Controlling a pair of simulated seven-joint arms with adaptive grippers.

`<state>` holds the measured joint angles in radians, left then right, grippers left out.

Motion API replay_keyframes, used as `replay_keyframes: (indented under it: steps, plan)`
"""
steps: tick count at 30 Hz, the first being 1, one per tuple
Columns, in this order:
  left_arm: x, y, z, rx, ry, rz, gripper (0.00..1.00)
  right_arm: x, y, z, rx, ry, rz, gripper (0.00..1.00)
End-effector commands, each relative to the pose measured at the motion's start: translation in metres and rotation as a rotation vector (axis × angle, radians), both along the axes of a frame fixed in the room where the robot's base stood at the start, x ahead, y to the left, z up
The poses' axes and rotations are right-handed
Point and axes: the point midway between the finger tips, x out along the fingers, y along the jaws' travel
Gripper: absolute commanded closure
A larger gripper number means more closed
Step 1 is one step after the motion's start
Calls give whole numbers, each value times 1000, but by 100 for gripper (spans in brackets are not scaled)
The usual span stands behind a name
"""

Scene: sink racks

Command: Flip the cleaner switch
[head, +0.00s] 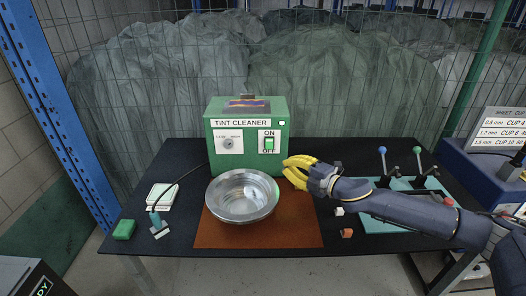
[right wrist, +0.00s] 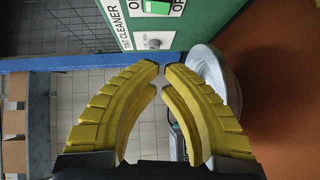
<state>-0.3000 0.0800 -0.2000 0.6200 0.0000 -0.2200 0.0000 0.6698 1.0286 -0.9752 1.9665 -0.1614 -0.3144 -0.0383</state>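The green tint cleaner box (head: 248,112) stands at the back of the black table. Its switch (head: 269,144) is a green rocker on a white plate marked ON above and OFF below. My right gripper (head: 286,170), with yellow fingers, is in front of the box, below and right of the switch and apart from it. In the right wrist view its fingertips (right wrist: 161,68) almost meet, with nothing between them. The switch (right wrist: 157,7) shows at the top edge there, beyond the tips. My left gripper is not in view.
A metal bowl (head: 242,196) sits on a brown mat (head: 280,235) before the box. A round knob (head: 228,143) is left of the switch. White pads (head: 160,194) and a green block (head: 124,229) lie at left. A lever board (head: 385,222) is at right.

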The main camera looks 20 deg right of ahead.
Motion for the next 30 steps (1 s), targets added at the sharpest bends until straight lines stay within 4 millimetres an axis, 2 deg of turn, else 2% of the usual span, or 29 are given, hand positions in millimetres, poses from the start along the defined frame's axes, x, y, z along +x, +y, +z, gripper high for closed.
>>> replay_keyframes:
  steps: [5,17,23,30]
  plan:
    - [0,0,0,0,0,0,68,0,-5,1,2,4,-6,100]
    - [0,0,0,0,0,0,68,5,-1,1,2,4,-6,100]
    - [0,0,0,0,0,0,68,25,11,-1,3,2,-4,100]
    - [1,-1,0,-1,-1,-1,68,63,34,-5,3,2,-4,100]
